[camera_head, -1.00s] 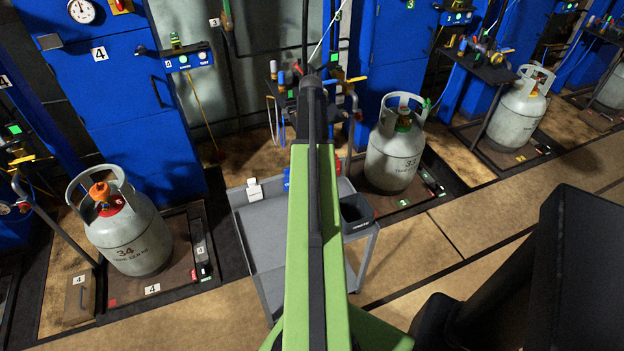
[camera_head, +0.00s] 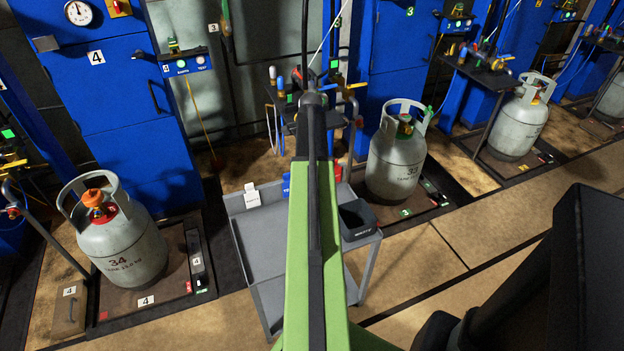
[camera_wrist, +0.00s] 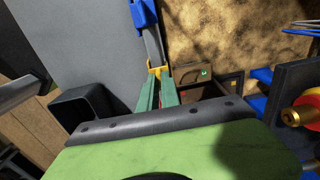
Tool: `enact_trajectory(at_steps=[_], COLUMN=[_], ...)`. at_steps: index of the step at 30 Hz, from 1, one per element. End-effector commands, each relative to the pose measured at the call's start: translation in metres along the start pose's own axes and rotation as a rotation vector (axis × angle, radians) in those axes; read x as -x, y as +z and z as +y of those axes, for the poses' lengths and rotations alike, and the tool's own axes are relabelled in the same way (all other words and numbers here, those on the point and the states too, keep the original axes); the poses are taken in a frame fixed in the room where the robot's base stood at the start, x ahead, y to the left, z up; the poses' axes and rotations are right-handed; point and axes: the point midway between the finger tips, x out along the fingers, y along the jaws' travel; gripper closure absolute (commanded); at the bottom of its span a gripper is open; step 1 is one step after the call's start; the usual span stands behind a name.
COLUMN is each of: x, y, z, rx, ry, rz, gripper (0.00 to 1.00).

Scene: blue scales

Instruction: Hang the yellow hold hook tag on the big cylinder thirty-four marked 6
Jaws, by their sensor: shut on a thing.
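Cylinder 34 (camera_head: 122,245) is a big grey gas cylinder with an orange cap, a red collar and a handle ring. It stands upright at the left in the head view, on a platform marked 4. No mark 6 is legible. My gripper (camera_wrist: 157,95) shows green fingers in the wrist view, shut on a small yellow piece, the yellow hook tag (camera_wrist: 157,70). Its lower part is hidden between the fingers. In the head view my arm hides the fingertips and the tag. My gripper is well to the right of cylinder 34, apart from it.
A grey cart (camera_head: 262,238) stands between cylinder 34 and cylinder 33 (camera_head: 396,165), with a black bin (camera_head: 357,220) on it. A bent post (camera_head: 50,235) stands left of cylinder 34. Blue cabinets (camera_head: 120,110) line the back. Floor is clear in front.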

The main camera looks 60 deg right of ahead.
Motion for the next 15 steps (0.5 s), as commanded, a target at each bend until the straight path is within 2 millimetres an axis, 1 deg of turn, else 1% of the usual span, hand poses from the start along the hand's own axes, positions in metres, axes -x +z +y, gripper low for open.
enact_trajectory(at_steps=[7,15], x=[0.002,0.018], y=[0.000,0.000], z=[0.000,0.000], rx=[0.000,0.000], ry=[0.000,0.000], rz=[0.000,0.000], gripper=[1.00,1.00])
